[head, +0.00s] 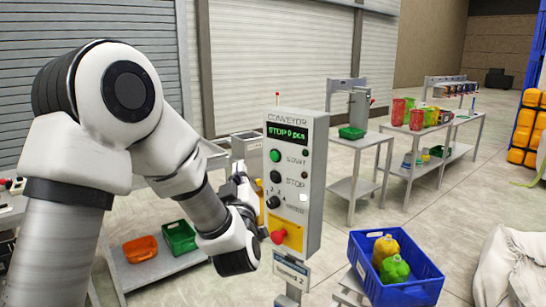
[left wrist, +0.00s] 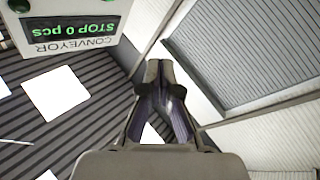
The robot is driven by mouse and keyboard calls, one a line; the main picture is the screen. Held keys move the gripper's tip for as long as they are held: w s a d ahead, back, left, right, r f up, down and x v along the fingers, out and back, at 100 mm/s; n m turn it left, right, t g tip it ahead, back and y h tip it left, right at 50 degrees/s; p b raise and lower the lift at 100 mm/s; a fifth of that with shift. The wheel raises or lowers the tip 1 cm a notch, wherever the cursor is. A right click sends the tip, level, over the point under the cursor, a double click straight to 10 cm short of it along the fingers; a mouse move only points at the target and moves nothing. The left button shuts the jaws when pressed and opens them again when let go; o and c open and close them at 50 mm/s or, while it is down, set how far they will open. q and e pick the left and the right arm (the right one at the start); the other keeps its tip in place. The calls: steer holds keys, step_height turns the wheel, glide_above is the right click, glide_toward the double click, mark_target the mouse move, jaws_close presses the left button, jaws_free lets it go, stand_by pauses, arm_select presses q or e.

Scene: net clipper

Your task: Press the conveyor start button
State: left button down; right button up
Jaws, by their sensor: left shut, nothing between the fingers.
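The grey conveyor control box (head: 313,180) stands upright on a post in the middle of the head view. Its display (head: 287,134) reads "STOP 0 pcs". The green start button (head: 275,156) is below the display, and the black stop button (head: 275,176) is under that. A rotary switch and a red mushroom button (head: 279,236) on yellow sit lower. My left arm reaches to the left of the box, and its gripper is hard to make out there. In the left wrist view, the left gripper (left wrist: 158,72) is shut and empty, beside the upside-down panel (left wrist: 75,28). My right gripper is not in view.
A blue crate (head: 365,279) with yellow and green items stands right of the box. Orange (head: 140,249) and green (head: 179,237) bins sit on a low table at left. Tables with colored containers stand behind. A white sack (head: 510,265) lies at far right.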

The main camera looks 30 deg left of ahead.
mark_target(267, 161)
arm_select(q)
steer(key=shift+w+d+p, duration=0.25)
steer(key=shift+w, duration=1.15)
steer(key=shift+w+d+p, duration=0.2)
steer(key=shift+w, duration=1.2)
steer(key=shift+w+d+p, duration=0.25)
steer(key=shift+w, duration=1.15)
steer(key=shift+w, duration=0.1)
steer(key=shift+w, duration=0.3)
